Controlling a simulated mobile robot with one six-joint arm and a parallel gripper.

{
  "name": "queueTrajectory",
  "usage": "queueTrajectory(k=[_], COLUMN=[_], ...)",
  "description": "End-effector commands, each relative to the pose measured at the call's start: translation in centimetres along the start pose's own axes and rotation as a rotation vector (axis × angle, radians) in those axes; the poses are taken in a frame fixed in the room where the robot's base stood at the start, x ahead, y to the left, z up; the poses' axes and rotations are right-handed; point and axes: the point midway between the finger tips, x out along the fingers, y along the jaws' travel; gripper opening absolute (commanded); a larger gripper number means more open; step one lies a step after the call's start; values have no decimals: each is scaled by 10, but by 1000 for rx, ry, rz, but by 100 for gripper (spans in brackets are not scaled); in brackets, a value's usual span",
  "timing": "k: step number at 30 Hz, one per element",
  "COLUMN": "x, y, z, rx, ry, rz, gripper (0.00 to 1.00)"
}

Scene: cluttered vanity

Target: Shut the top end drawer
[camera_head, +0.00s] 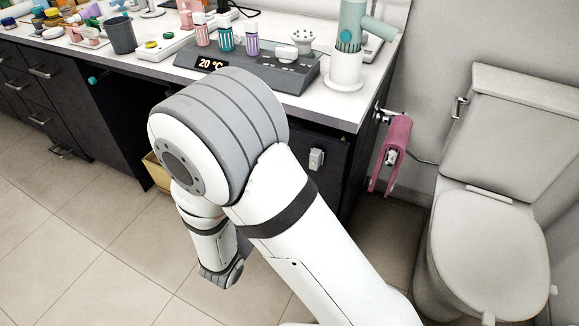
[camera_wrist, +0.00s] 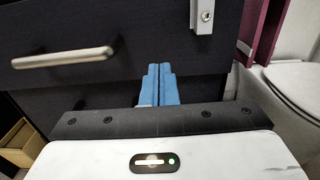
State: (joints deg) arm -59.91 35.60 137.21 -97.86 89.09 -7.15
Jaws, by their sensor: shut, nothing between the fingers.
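A dark drawer front (camera_wrist: 110,25) with a silver bar handle (camera_wrist: 64,57) fills the upper part of the wrist view. It is at the right end of the vanity, and its face (camera_head: 330,142) shows partly in the head view, where my arm hides much of it. My gripper (camera_wrist: 158,70) has blue fingers pressed together with nothing between them. The fingertips are in front of the lower part of the drawer front, right of the handle; I cannot tell if they touch it. How far the drawer stands out is not clear.
A white fitting (camera_wrist: 204,15) is on the drawer front. A pink towel (camera_head: 392,152) hangs at the vanity's right side, beside the toilet (camera_head: 487,240). A yellowish box (camera_head: 157,172) stands under the counter. The tiled floor (camera_head: 90,250) at left is clear.

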Motion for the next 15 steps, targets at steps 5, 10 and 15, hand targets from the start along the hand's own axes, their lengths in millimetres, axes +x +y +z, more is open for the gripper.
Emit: queueTrajectory(k=[5,10,15], x=[38,68,86], y=[-2,-2,-2], z=[-2,-2,-1], rx=[2,2,1], ry=[1,0,1], rz=[-7,-7,-5], gripper=[0,0,0])
